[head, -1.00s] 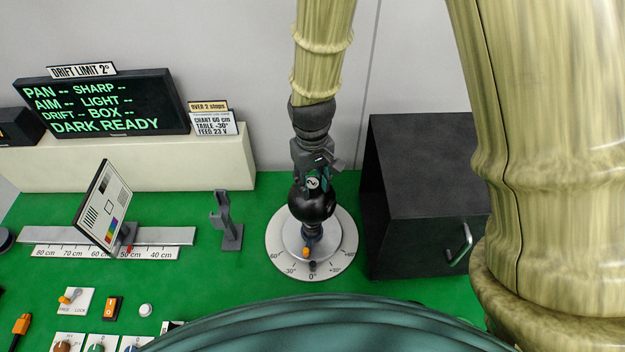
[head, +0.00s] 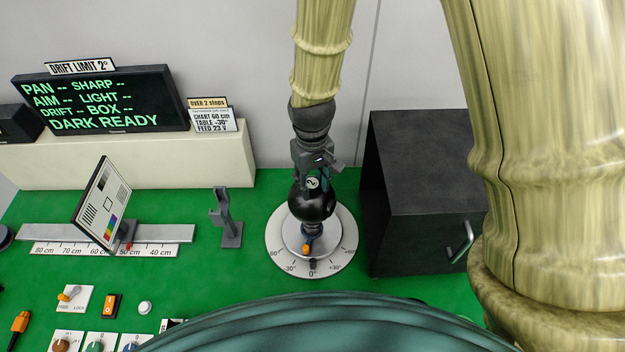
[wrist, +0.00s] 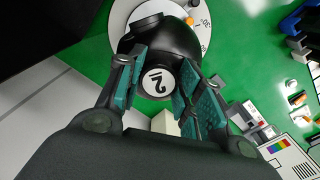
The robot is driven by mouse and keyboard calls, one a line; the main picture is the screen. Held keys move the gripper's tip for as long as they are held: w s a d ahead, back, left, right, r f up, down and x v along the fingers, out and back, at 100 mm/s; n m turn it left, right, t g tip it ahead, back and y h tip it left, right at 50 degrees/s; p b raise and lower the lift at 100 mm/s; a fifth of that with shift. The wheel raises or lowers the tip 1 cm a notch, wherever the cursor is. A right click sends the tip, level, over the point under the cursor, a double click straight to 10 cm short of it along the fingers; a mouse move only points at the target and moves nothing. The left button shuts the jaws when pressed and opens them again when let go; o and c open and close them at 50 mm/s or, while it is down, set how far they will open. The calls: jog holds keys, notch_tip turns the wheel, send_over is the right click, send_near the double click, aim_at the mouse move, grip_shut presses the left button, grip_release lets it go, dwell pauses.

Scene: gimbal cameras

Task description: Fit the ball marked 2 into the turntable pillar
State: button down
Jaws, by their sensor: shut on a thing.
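The black ball marked 2 (head: 313,203) is above the turntable (head: 283,255) in the head view, with its white number disc facing up toward my gripper. In the wrist view the ball (wrist: 180,42) shows its underlined 2 between the teal finger pads. My gripper (head: 313,178) is shut on the ball's top part; its fingers (wrist: 158,88) stand either side of the number disc. The pillar (head: 312,229) with an orange lever is right under the ball. The ball's lower end hides the pillar top, so I cannot tell whether it is seated.
A black box (head: 420,190) with a handle stands close on the right. A small grey stand (head: 228,220) and a tilted test chart (head: 101,205) on a rail are on the left. Switches and knobs (head: 95,342) lie at the front left. Green table is clear between them.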

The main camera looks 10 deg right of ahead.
jog(key=shift+f, duration=0.35)
jog(key=c, duration=0.9)
grip_release()
jog(key=shift+r, duration=6)
